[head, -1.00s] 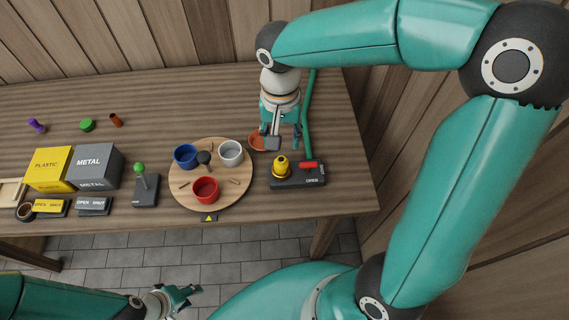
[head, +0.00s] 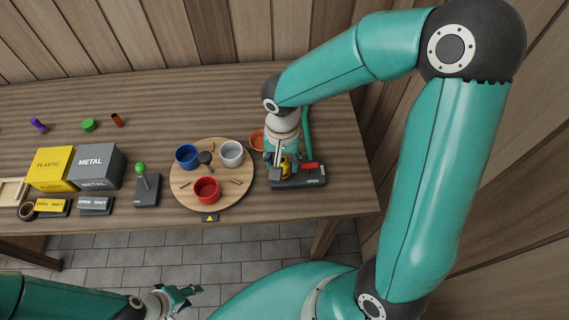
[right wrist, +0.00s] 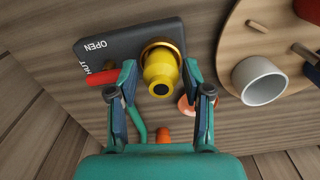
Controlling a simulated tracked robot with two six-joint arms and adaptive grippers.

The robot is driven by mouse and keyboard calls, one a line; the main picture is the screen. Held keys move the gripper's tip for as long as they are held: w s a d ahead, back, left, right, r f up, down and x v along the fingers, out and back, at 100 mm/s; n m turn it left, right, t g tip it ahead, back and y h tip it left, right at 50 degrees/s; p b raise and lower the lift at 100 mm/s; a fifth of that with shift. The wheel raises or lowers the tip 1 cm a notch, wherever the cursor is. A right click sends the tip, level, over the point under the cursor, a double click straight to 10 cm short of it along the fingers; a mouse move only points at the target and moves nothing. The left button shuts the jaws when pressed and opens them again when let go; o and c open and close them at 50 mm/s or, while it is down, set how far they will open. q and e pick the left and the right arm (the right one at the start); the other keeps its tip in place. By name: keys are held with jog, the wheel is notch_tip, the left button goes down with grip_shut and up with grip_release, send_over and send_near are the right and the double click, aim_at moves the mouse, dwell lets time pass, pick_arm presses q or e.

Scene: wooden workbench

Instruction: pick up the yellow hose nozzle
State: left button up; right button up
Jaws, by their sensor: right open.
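The yellow hose nozzle (right wrist: 161,72) sits on a dark base plate (right wrist: 110,45) marked OPEN, with a brass-coloured ring around its foot. In the head view the nozzle (head: 287,167) is partly hidden by my right gripper (head: 279,163). In the right wrist view my right gripper (right wrist: 164,93) is open, one finger on each side of the nozzle's near end, with gaps showing. My left gripper (head: 178,297) is away from the bench at the bottom, above the tiled floor; its jaws are too small to judge.
A red lever (right wrist: 103,77) on the base plate lies close to the left finger. A green hose (head: 307,130) runs behind. A round wooden board (head: 227,195) with blue, white and red cups stands left. An orange dish (head: 257,138) is just behind.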

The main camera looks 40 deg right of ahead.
jog(key=c, duration=0.8)
jog(key=shift+r, duration=0.1)
